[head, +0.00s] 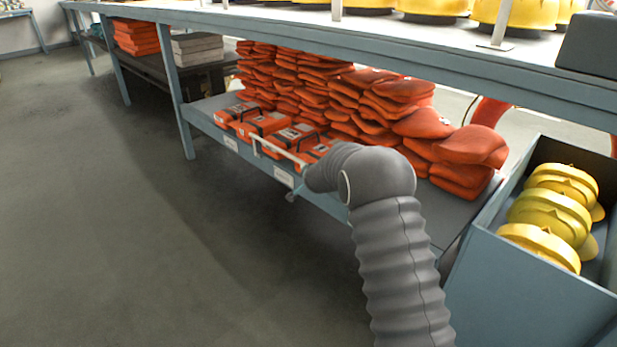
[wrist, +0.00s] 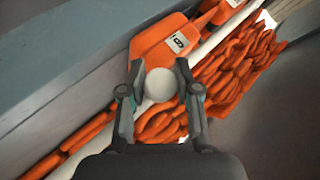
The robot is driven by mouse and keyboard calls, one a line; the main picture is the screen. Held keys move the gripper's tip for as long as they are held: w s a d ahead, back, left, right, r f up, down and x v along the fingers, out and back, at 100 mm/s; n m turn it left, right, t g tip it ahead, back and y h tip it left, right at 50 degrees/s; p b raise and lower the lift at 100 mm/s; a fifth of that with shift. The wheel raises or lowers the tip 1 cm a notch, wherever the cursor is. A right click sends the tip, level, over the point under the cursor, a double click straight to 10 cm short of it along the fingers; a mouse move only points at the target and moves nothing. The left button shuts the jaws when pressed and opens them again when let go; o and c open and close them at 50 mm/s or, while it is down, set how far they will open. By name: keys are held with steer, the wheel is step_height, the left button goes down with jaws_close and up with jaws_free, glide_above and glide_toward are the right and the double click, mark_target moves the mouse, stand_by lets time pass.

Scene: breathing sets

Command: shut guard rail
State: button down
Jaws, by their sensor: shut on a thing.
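The guard rail (head: 280,152) is a thin white bar along the front edge of the lower shelf, in front of the orange cases. Its right part is hidden behind my grey arm in the head view. In the wrist view the white bar (wrist: 217,42) runs diagonally behind my fingers. My gripper (wrist: 160,70) is shut on a round white end, seemingly the guard rail's knob (wrist: 161,85), which sits between both fingers.
Orange cases (head: 290,134) and stacked orange bags (head: 370,100) fill the lower shelf (head: 425,200). The upper shelf edge (head: 400,52) passes above my arm. A blue-grey bin (head: 530,290) with yellow masks stands at right. The floor (head: 120,240) at left is clear.

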steer(key=shift+w+d+r, duration=0.15)
steer(key=shift+r, duration=0.3)
steer(key=c, duration=0.9)
jaws_free()
steer(key=shift+d, duration=0.1)
steer(key=shift+o, duration=0.2)
steer(key=shift+f, duration=0.15)
steer(key=v, duration=1.2)
steer(key=shift+f, duration=0.1)
